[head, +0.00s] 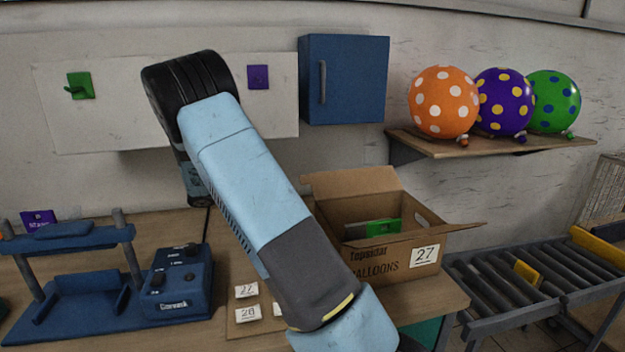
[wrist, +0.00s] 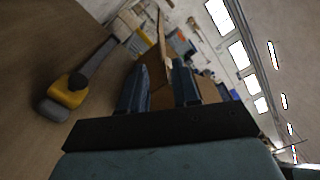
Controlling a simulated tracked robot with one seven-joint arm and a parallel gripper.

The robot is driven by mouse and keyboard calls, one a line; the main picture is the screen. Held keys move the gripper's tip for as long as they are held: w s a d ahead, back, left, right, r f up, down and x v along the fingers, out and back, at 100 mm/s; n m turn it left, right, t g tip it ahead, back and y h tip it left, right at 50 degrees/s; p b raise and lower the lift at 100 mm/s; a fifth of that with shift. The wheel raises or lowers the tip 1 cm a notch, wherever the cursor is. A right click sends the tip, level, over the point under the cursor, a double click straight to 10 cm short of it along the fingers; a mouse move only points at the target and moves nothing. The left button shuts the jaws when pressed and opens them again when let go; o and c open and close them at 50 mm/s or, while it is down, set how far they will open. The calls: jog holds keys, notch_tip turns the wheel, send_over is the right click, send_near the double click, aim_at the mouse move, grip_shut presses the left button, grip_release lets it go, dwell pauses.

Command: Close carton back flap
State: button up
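The cardboard carton (head: 392,255), labelled 27, stands open on the right end of the table. Its back flap (head: 352,183) stands raised and leans backward. Its right flap (head: 448,229) sticks outward. A green item (head: 383,227) shows inside. My gripper (wrist: 157,66) is open in the wrist view, its two fingers apart. Brown cardboard (wrist: 157,74) shows beyond and between the fingers; I cannot tell which part it is or whether they touch it. In the head view my gripper is hidden behind my arm.
A yellow and grey tool (wrist: 68,92) lies on the table at left in the wrist view. A blue control box (head: 178,284) and number cards (head: 247,290) are left of the carton. A roller conveyor (head: 520,280) is at right. A balloon shelf (head: 480,147) and blue cabinet (head: 345,80) hang behind.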

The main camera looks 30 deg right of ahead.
aim_at(309, 178)
jog(key=x, duration=1.1)
jog(key=shift+d, duration=0.1)
grip_shut()
dwell(1.1)
